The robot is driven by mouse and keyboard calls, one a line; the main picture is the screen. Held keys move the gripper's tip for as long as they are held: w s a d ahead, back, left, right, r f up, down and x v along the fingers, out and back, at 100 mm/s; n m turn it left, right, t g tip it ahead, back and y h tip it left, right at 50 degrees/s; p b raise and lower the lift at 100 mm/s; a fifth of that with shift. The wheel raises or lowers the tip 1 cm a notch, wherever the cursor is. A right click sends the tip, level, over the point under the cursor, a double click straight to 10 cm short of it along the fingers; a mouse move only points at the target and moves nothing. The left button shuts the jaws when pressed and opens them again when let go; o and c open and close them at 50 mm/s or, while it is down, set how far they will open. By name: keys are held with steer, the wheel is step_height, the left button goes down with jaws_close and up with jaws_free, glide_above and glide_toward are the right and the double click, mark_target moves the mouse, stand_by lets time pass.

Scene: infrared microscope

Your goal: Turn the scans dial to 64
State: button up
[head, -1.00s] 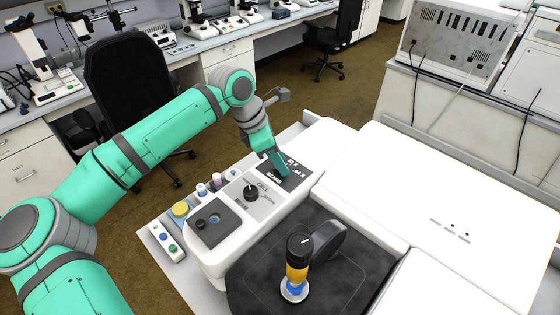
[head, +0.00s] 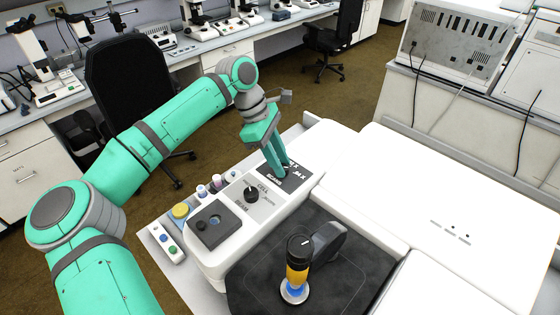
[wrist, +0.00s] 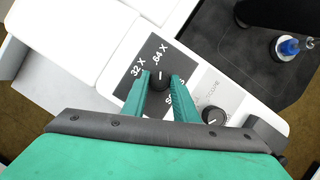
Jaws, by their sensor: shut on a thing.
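The scans dial (wrist: 159,82) is a black round knob with a white pointer line, on a dark panel (wrist: 136,84) printed "32 X", "64 X" and a partly covered "SCANS". In the wrist view its line points up the picture, roughly at "64 X". My gripper (wrist: 160,82) is shut on the dial, one finger on each side of it. In the head view my gripper (head: 280,172) reaches down onto the same panel (head: 297,178). There its fingers hide the dial.
A second black knob (head: 251,194) sits close by on the white console (head: 221,262); it also shows in the wrist view (wrist: 213,118). A dark block with a round recess (head: 214,224) and small jars (head: 202,191) are nearby. A yellow-and-black upright part (head: 298,262) stands on the dark stage.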

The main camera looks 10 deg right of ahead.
stand_by(0.3)
steer(key=o, duration=1.1)
steer(key=shift+c, duration=0.2)
steer(key=v, duration=1)
steer(key=shift+r, duration=0.35)
